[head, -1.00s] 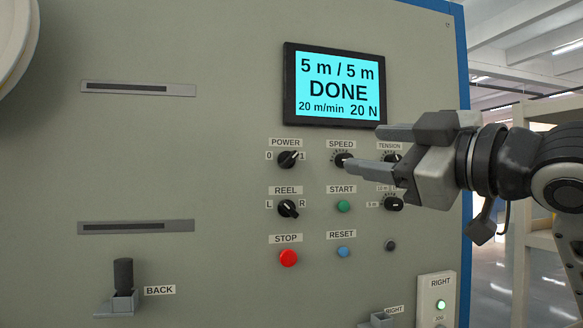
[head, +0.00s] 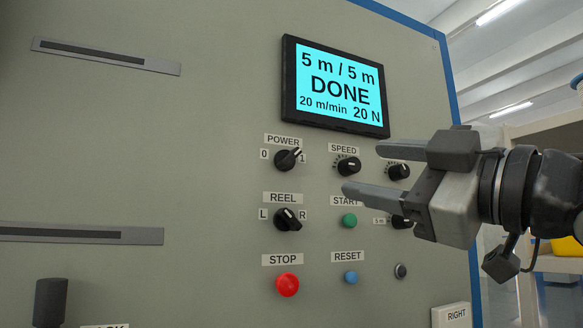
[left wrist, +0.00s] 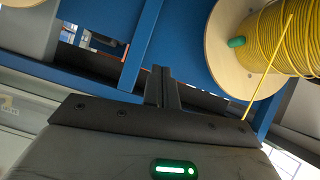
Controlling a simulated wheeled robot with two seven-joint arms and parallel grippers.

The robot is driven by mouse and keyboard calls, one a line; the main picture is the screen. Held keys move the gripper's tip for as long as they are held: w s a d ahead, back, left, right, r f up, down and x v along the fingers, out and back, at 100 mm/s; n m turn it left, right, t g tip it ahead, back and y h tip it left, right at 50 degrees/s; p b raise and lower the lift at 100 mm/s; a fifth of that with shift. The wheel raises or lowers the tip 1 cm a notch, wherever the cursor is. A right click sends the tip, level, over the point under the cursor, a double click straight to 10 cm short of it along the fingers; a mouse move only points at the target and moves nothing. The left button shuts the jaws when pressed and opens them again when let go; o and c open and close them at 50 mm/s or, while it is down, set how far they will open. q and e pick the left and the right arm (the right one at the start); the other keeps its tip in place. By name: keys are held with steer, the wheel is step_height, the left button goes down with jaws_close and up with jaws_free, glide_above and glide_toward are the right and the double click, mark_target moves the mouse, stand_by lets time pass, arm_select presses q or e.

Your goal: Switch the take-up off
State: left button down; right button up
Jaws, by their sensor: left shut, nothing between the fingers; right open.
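The take-up panel (head: 210,140) fills most of the head view. Its display (head: 339,83) reads 5 m / 5 m, DONE, 20 m/min, 20 N. The black POWER knob (head: 288,160) sits between 0 and 1, its pointer turned toward 1. My right gripper (head: 362,168) is open and empty in front of the panel, to the right of the POWER knob and apart from it, its fingers pointing left. It partly hides the START label and the knobs on the right. My left gripper (left wrist: 161,88) is shut and empty in the left wrist view.
Near the POWER knob are the SPEED knob (head: 348,166), REEL knob (head: 287,219), red STOP button (head: 287,284), green START button (head: 349,220) and blue RESET button (head: 351,277). In the left wrist view, a spool of yellow cable (left wrist: 285,40) is at the upper right.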

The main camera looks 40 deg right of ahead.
steer(key=p, duration=0.3)
glide_toward(294, 158)
steer(key=r+x, duration=0.1)
steer(key=x, duration=0.2)
steer(key=p+x, duration=0.4)
steer(key=x, duration=0.1)
steer(key=shift+w+f, duration=0.1)
steer(key=shift+f, duration=0.1)
steer(key=shift+w+p, duration=0.3)
steer(key=shift+p, duration=0.1)
arm_select(q)
step_height(294, 158, up, 6)
steer(key=a, duration=0.1)
steer(key=shift+s+a+n+y, duration=0.15)
steer(key=shift+s+n+y, duration=0.05)
steer(key=shift+n+y, duration=0.1)
arm_select(e)
steer(key=shift+w+f, duration=0.1)
steer(key=shift+w, duration=0.15)
steer(key=c, duration=1)
